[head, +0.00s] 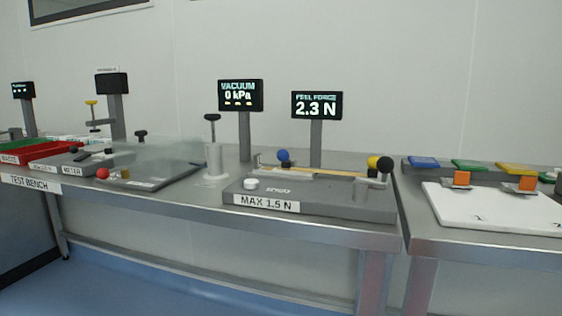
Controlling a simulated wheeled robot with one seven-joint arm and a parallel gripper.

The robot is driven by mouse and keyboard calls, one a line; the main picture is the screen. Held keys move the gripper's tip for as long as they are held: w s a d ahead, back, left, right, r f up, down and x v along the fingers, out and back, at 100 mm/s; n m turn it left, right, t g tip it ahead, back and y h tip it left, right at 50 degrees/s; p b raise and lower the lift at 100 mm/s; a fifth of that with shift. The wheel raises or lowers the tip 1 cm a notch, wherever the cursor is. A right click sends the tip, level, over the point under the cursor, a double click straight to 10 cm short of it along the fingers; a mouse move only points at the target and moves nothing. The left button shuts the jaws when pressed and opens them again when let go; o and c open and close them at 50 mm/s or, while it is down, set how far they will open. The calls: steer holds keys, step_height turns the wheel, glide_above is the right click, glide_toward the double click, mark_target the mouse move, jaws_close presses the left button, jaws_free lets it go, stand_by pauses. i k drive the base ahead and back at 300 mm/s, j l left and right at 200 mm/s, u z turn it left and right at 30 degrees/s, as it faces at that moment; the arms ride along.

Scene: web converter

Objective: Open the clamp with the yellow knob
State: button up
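The yellow knob (373,162) shows at the right end of a grey tester base (320,206) on the metal bench. A black ball knob (385,165) on a short post stands in front of it and partly covers it. The clamp under the yellow knob is mostly hidden, and I cannot tell whether it is open or shut. A blue knob (283,155) sits at the other end of a thin yellowish strip (325,172) along the tester. My gripper is not in view.
The peel force display (317,105) reads 2.3 N behind the tester, near the vacuum display (240,95). A grey hand pump (214,158) stands left. A white board (495,208) lies right, beyond a bench gap. A clear cover (160,158) and red tray (40,152) are farther left.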

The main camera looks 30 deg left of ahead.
mark_target(371, 163)
steer(key=i+j+u, duration=0.1)
steer(key=u, duration=0.7)
steer(key=l+u, duration=0.25)
steer(key=l, duration=0.25)
steer(key=k+l+u, duration=0.3)
steer(key=l, duration=0.15)
steer(key=i, duration=0.1)
